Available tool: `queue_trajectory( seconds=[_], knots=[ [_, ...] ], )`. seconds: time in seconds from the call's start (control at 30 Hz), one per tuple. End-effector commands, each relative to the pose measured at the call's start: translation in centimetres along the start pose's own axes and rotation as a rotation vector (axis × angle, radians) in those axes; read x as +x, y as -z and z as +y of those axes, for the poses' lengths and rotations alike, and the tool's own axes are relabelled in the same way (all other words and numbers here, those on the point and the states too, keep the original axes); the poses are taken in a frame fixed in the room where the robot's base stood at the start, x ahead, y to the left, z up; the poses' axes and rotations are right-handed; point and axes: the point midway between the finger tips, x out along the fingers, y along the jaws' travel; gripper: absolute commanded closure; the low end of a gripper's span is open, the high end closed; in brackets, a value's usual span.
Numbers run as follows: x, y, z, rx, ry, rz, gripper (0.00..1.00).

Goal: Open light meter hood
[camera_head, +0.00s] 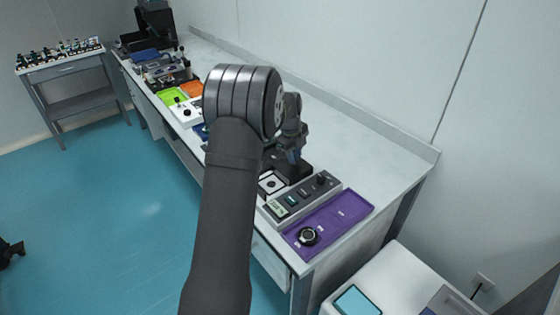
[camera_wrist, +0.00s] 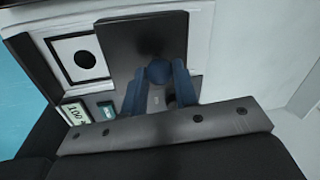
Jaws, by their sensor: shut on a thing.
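The light meter (camera_head: 300,198) is a grey box with small displays and a black knob, at the front of the long bench. A white square with a black circle (camera_head: 271,184) lies uncovered beside its dark hood (camera_head: 292,171). In the wrist view the hood (camera_wrist: 125,42) is a flat dark plate just right of the white square (camera_wrist: 82,58). My gripper (camera_head: 294,156) is over the hood. In the wrist view its blue fingers (camera_wrist: 158,74) are shut on a small part at the hood, mostly hidden between them.
A purple tray (camera_head: 342,214) with a round black item (camera_head: 307,236) lies right of the meter at the bench end. Orange (camera_head: 192,90) and green (camera_head: 172,96) trays and instruments stand farther back. The wall runs behind the bench, with bare bench top before it.

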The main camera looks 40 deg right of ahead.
Motion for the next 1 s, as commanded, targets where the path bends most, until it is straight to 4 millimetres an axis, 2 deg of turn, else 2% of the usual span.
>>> queue_trajectory(
  seconds=[0.1, 0.2, 0.53, 0.57, 0.6, 0.67, 1.0],
  knots=[
    [0.3, 0.3, -1.9, 0.002, 0.002, -0.003, 1.0],
    [0.4, 0.4, -2.6, 0.0, 0.003, -0.003, 1.0],
    [0.4, 0.5, -3.0, 0.0, 0.009, -0.004, 1.0],
    [0.4, 0.5, -3.0, 0.0, 0.01, -0.004, 0.69],
    [0.4, 0.5, -3.0, 0.0, 0.01, -0.004, 0.62],
    [0.4, 0.5, -3.0, 0.0, 0.008, -0.004, 0.52],
    [0.1, 0.5, -2.8, 0.0, 0.003, -0.002, 0.52]
  ],
)
